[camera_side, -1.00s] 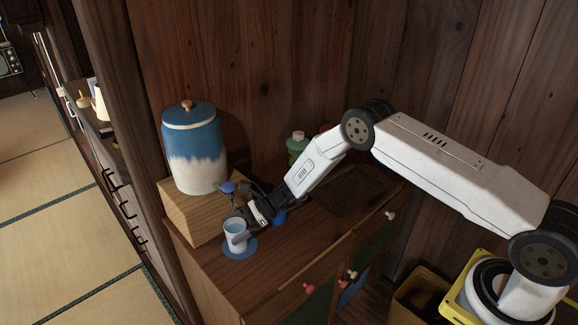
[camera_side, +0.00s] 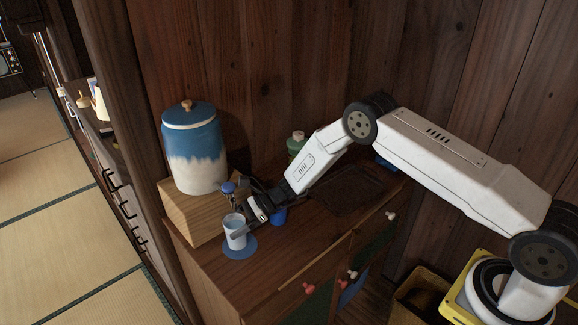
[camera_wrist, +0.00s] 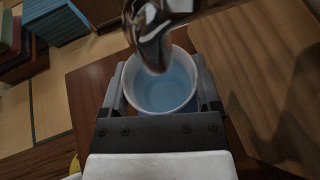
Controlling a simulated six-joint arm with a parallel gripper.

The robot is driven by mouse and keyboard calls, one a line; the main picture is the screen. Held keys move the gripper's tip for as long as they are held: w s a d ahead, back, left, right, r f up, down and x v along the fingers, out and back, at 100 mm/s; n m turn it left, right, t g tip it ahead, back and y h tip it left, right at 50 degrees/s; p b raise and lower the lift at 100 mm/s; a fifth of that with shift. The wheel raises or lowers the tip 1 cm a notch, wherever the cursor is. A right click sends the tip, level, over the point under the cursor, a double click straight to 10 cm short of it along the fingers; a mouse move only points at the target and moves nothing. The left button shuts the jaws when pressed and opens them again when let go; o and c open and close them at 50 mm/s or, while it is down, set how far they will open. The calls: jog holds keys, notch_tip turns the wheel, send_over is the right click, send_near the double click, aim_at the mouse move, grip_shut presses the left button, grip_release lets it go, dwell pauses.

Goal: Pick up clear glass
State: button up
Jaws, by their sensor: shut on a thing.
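The clear glass (camera_side: 235,232) looks pale blue and stands upright just above the round blue coaster (camera_side: 240,251) on the wooden cabinet top. My gripper (camera_side: 246,228) is shut on the glass from the right side. In the wrist view the glass (camera_wrist: 160,92) sits between the two fingers of my gripper (camera_wrist: 162,85), and its inside looks light blue. The metal spigot (camera_wrist: 158,35) hangs over the glass's far rim in that view. Whether the glass bottom is fully clear of the coaster is hard to tell.
A blue-and-white dispenser jar (camera_side: 196,150) stands on a wooden box (camera_side: 200,208) just behind the glass; its blue-knobbed spigot is close to my gripper. A blue item (camera_side: 279,216), a dark tray (camera_side: 345,192) and a green bottle (camera_side: 296,143) are to the right.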

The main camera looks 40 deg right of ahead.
notch_tip(320, 180, up, 2)
jog(key=shift+r, duration=0.15)
jog(key=s, duration=1.8)
jog(key=shift+d, duration=0.1)
